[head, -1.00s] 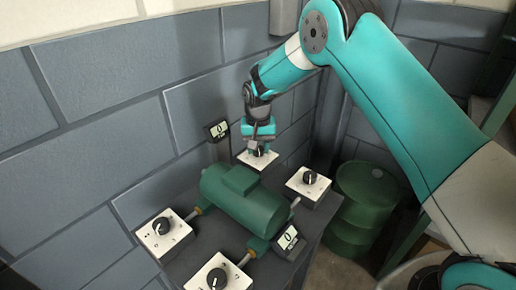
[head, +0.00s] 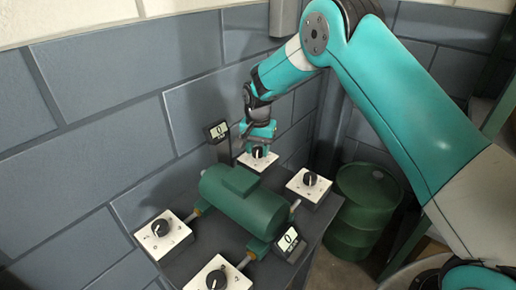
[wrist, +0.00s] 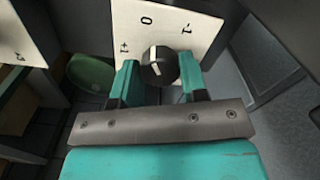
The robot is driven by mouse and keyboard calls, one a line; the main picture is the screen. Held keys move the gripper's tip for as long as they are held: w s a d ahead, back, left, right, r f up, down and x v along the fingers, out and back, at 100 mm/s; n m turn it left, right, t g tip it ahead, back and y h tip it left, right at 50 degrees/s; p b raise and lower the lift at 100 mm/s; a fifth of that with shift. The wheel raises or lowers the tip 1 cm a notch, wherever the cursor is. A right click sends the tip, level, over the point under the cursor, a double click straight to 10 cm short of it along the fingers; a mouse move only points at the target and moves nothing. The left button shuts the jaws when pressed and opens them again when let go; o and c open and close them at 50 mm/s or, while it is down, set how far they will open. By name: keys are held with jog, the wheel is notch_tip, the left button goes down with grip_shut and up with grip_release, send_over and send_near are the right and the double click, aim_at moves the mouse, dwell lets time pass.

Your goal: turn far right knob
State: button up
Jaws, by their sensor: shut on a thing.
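The knob under my gripper is black with a white pointer mark and sits on a white plate (head: 245,161) at the back of the bench, behind the green motor-like casing. In the wrist view this knob (wrist: 158,67) stands between the two teal fingers, on a plate (wrist: 174,20) marked 0, -1 and +1. Its white mark points roughly toward 0. My gripper (head: 258,148) reaches down from above and is shut on this knob. The fingers partly hide the knob's sides.
Other knobs sit on white boxes at right (head: 309,179), left (head: 160,228) and front (head: 217,280). The green casing (head: 243,205) fills the bench middle. Small displays stand behind (head: 217,131) and in front (head: 290,240). A green drum (head: 366,210) is right of the bench; a block wall is behind.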

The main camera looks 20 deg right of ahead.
aim_at(258, 150)
jog(key=o, duration=0.9)
jog(key=shift+o, duration=0.2)
jog(key=shift+r, duration=0.15)
notch_tip(258, 150, up, 17)
jog(key=b, duration=0.2)
jog(key=shift+a+r, duration=0.1)
